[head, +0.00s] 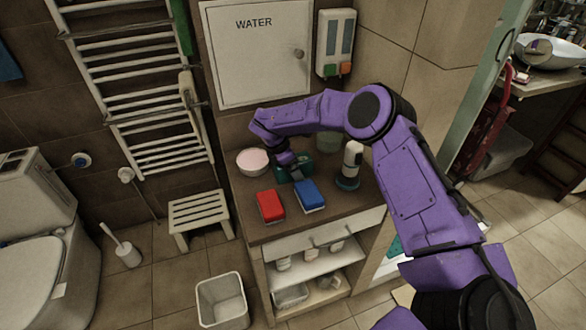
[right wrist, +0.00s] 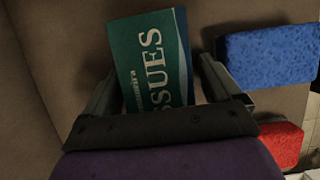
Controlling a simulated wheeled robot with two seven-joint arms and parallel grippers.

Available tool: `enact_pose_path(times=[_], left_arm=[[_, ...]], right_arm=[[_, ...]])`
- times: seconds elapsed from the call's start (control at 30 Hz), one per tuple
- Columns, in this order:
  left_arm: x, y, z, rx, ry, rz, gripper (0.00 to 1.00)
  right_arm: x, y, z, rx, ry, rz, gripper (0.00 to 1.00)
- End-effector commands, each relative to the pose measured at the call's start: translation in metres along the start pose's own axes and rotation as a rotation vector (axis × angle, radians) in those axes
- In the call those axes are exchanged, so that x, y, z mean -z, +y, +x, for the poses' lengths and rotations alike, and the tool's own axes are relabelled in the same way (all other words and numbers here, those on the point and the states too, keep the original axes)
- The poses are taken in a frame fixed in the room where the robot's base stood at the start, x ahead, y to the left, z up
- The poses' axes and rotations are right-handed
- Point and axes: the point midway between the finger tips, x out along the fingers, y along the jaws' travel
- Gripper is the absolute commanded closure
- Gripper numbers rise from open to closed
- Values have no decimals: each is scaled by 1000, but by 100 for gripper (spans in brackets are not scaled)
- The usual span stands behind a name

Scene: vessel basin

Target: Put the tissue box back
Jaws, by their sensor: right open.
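The tissue box (head: 303,163) is dark green and sits on the cabinet's counter, partly hidden by my right gripper (head: 287,160) in the head view. In the right wrist view, the tissue box (right wrist: 150,62) shows its green face with white lettering. There my right gripper (right wrist: 158,75) is open, with one finger on each side of the box. A gap shows beside the right finger; whether the left finger touches the box is unclear. My left gripper is not in view.
A red sponge (head: 270,206) and a blue sponge (head: 309,195) lie at the counter's front. A bowl (head: 253,161) stands left of the box, a white-topped bottle (head: 350,165) to the right. Open shelves (head: 320,262) lie below. A stool (head: 200,212) stands on the left.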

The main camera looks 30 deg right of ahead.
Motion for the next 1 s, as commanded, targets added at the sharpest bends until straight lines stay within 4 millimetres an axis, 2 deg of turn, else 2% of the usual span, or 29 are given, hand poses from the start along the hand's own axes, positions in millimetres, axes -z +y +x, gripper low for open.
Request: enact_pose_path(times=[0.03, 0.2, 0.27, 0.3, 0.5, 0.63, 0.7, 0.8, 0.87, 1.0], left_arm=[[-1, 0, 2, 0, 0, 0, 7], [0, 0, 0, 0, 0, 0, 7], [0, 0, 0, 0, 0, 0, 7], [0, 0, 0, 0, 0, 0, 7], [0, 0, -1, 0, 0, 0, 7], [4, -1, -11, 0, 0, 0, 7], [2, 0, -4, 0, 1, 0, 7], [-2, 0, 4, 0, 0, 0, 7], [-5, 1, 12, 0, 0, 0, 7], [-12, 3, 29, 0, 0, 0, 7]], right_arm=[[0, 0, 1, 0, 0, 0, 8], [0, 0, 0, 0, 0, 0, 64], [0, 0, 0, 0, 0, 0, 66], [0, 0, 0, 0, 0, 0, 71], [0, 0, -1, 0, 0, 0, 71], [-3, 0, -7, -1, 1, 0, 71], [-4, 1, -12, -3, 2, 2, 71], [-13, 1, -32, -6, 3, 2, 71], [-8, -9, -48, -6, 4, -2, 71], [-3, -34, -92, -7, 3, -1, 71]])
